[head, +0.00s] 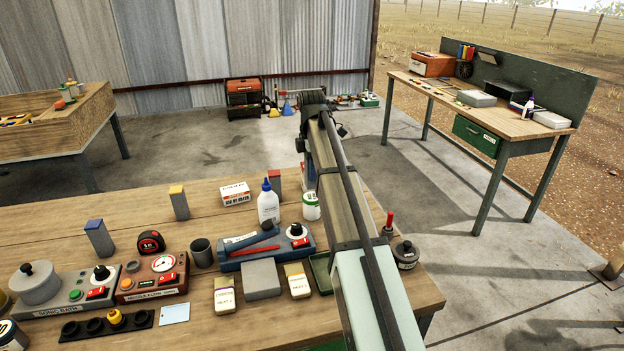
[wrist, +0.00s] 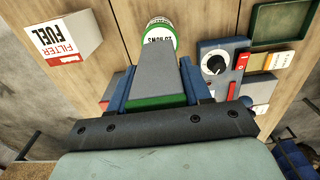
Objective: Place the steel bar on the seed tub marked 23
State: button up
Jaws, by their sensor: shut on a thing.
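In the wrist view my gripper (wrist: 158,88) is shut on a grey steel bar (wrist: 152,76) with a green end band. The blue fingers lie on either side of it. A white seed tub with green bands (wrist: 162,36) shows just past the bar's far end; its lettering is too small to read surely, and I cannot tell whether they touch. In the head view a white and green tub (head: 311,207) stands beside my arm. My gripper and the held bar are hidden there behind my arm.
Grey bars with red (head: 274,181), yellow (head: 178,203) and blue (head: 99,238) tops stand on the bench. A white bottle (head: 268,205), a fuel filter box (wrist: 66,38), a blue dial unit (head: 235,257) and a green tray (wrist: 287,27) are near. Bare bench lies around the yellow-topped bar.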

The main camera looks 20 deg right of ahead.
jog(key=shift+f, duration=1.8)
jog(key=shift+f, duration=0.15)
jog(key=o, duration=1.3)
jog(key=shift+c, duration=0.2)
notch_tip(320, 180, up, 12)
jog(key=shift+r, duration=0.15)
